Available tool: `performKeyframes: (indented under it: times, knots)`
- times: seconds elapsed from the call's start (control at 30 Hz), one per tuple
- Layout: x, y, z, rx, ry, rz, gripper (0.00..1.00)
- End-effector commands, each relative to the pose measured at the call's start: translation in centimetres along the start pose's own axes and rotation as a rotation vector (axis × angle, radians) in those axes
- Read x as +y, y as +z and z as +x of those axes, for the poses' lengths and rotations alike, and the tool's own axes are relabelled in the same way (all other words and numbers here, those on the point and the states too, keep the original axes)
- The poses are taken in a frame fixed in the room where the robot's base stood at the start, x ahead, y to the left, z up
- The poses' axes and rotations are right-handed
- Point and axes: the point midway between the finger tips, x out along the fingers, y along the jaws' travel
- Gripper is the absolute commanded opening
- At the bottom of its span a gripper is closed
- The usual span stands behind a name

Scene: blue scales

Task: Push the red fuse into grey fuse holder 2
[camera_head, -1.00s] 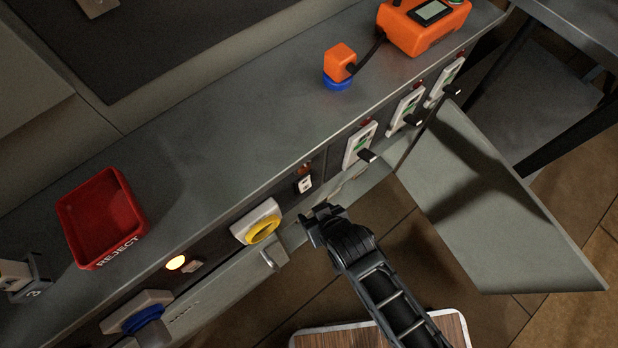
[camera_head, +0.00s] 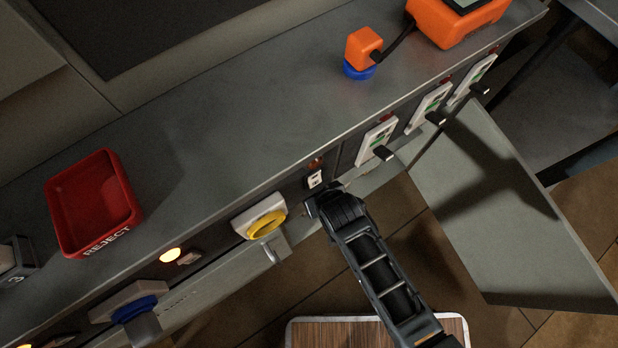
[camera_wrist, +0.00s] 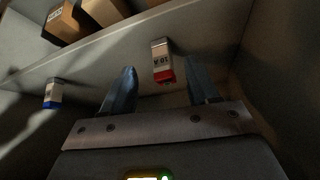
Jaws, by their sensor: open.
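The red fuse (camera_wrist: 163,61), a pale block with a red end and a "10 A" label, is in the wrist view at the upper middle, inside a grey compartment. My gripper (camera_wrist: 161,68) is open, and its two fingers lie left and right of the fuse in that view. I cannot tell whether either finger touches it. In the head view my gripper (camera_head: 318,204) is at the bench front, just below a small white switch; its fingertips and the fuse are hidden there. A grey holder marked 3 (camera_head: 14,260) stands at the far left. Grey fuse holder 2 is not in view.
A blue-ended fuse (camera_wrist: 53,93) is at left in the wrist view, below cardboard boxes (camera_wrist: 72,22). A red REJECT tray (camera_head: 132,218) sits on the bench. A yellow knob (camera_head: 266,223) is left of my gripper; an open door panel (camera_head: 480,230) is at right.

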Motion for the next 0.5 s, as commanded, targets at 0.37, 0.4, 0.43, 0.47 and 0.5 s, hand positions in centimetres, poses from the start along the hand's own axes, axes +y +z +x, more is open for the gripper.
performKeyframes:
  times: [0.37, 0.4, 0.43, 0.47, 0.5]
  knots:
    - [-0.1, -0.2, 1.6, 0.001, 0.000, 0.000, 0.59]
    - [-0.2, -0.3, 2.2, 0.000, 0.000, 0.000, 0.59]
    - [-0.2, -0.4, 2.7, 0.000, 0.000, -0.001, 0.59]
    - [-0.2, -0.5, 3.2, 0.000, 0.000, -0.001, 0.59]
    - [-0.3, -0.5, 3.7, 0.000, 0.000, -0.001, 0.59]
